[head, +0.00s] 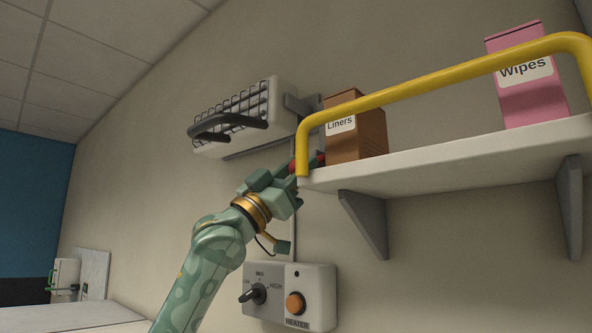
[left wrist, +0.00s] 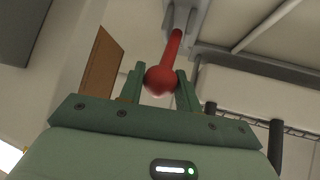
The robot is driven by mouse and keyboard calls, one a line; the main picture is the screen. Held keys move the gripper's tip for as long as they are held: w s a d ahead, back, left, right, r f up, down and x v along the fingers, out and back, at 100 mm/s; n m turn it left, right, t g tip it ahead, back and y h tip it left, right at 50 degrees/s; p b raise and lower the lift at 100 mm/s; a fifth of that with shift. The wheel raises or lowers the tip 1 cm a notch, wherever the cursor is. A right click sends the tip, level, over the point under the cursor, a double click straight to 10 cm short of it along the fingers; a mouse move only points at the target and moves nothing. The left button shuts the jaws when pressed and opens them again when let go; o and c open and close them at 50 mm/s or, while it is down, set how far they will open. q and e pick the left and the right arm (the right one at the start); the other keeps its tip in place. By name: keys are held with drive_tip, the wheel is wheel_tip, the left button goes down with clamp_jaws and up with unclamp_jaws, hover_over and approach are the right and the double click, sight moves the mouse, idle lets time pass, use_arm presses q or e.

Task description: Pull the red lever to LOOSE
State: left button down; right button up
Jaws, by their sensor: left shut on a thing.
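My left gripper (head: 297,172) is raised to the wall at the left end of the shelf. In the left wrist view its two fingers (left wrist: 160,76) are shut on the round knob of the red lever (left wrist: 172,52). The lever's shaft runs up from the knob to a grey bracket (left wrist: 182,16). In the head view only small red bits of the lever (head: 320,159) show beside the fingers; the yellow rail and the gripper hide most of it. No LOOSE marking can be read. My right gripper is in neither view.
A yellow rail (head: 430,80) crosses in front of a white shelf (head: 450,158) holding a brown Liners box (head: 358,145) and a pink Wipes box (head: 533,98). A wire-guarded wall unit (head: 240,115) hangs above left. A HEATER control box (head: 318,285) is below.

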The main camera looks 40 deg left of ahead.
use_arm(q)
drive_tip(key=shift+w+f+m+h, duration=0.15)
drive_tip(key=shift+f+m+h, duration=0.15)
drive_tip(key=shift+h, duration=0.3)
drive_tip(key=shift+d, duration=0.1)
drive_tip(key=c, duration=1)
unclamp_jaws()
drive_tip(key=b+v, duration=0.8)
drive_tip(key=v, duration=0.8)
drive_tip(key=shift+f+b, duration=0.25)
drive_tip(key=shift+b, duration=0.15)
